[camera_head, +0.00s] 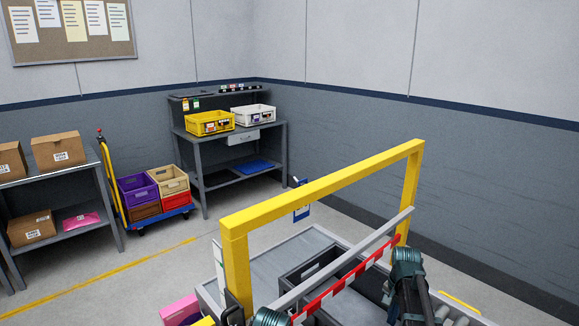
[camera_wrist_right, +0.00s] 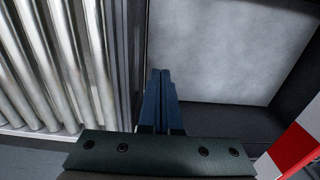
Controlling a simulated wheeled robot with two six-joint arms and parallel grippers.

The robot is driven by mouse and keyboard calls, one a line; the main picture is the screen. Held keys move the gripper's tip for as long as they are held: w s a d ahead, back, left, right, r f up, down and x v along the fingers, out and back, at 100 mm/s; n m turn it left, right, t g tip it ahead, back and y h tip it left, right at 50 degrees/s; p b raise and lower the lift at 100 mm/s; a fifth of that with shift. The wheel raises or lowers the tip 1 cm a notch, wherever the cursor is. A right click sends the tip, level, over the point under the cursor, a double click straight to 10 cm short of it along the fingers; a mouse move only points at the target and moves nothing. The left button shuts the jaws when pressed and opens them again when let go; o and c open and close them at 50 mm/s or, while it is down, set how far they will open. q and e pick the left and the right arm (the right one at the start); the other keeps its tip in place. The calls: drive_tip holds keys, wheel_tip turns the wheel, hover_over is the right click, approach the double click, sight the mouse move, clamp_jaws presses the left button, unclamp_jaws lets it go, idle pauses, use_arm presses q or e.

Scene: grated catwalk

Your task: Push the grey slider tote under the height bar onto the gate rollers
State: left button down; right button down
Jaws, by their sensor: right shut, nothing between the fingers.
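The dark grey slider tote (camera_head: 308,272) lies on the grey table under the yellow height bar (camera_head: 325,186). It reaches beneath a grey rail and a red-and-white striped bar (camera_head: 345,281). The right wrist view shows its pale floor (camera_wrist_right: 220,50) and dark walls. The gate rollers (camera_wrist_right: 45,60) lie left of the tote there. My right gripper (camera_wrist_right: 160,78) is shut and empty, its blue fingertips at the tote's wall on the roller side; I cannot tell whether they touch. Only part of my left gripper (camera_head: 270,317) shows at the bottom edge.
The yellow gate posts (camera_head: 412,190) stand close to my arms. A workbench (camera_head: 240,132) holds a yellow crate (camera_head: 209,122) and a white crate (camera_head: 253,115). A trolley with several crates and a shelf with boxes stand at the left.

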drive_tip(key=s+d, duration=1.8)
drive_tip(key=s, duration=0.3)
drive_tip(key=shift+d, duration=0.35)
idle(2.5)
drive_tip(key=shift+r, duration=0.1)
wheel_tip(320, 180, up, 8)
drive_tip(key=p, duration=0.8)
drive_tip(key=shift+s, duration=0.1)
